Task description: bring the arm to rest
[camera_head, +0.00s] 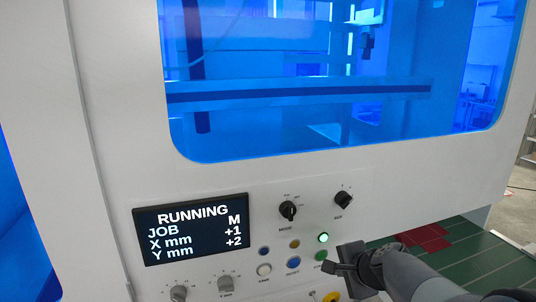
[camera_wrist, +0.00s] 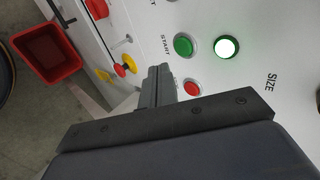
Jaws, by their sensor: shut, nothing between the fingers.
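My gripper (camera_head: 345,268) is at the lower right of the control panel in the head view, its dark fingers close to the green start button (camera_head: 321,256). In the wrist view my gripper (camera_wrist: 158,84) is shut and empty, pointing at the panel beside the green start button (camera_wrist: 183,46) and a red button (camera_wrist: 192,88). I cannot tell whether the fingertips touch the panel. My arm (camera_head: 420,280) reaches in from the lower right. A lit green lamp (camera_wrist: 227,47) glows near the start button.
The display (camera_head: 191,229) reads RUNNING, JOB M, X mm +1, Y mm +2. Knobs, including the mode knob (camera_head: 288,210), stick out of the panel. A yellow-and-red stop knob (camera_wrist: 125,66) and a red bin (camera_wrist: 46,52) show in the wrist view. A blue window (camera_head: 340,120) is above.

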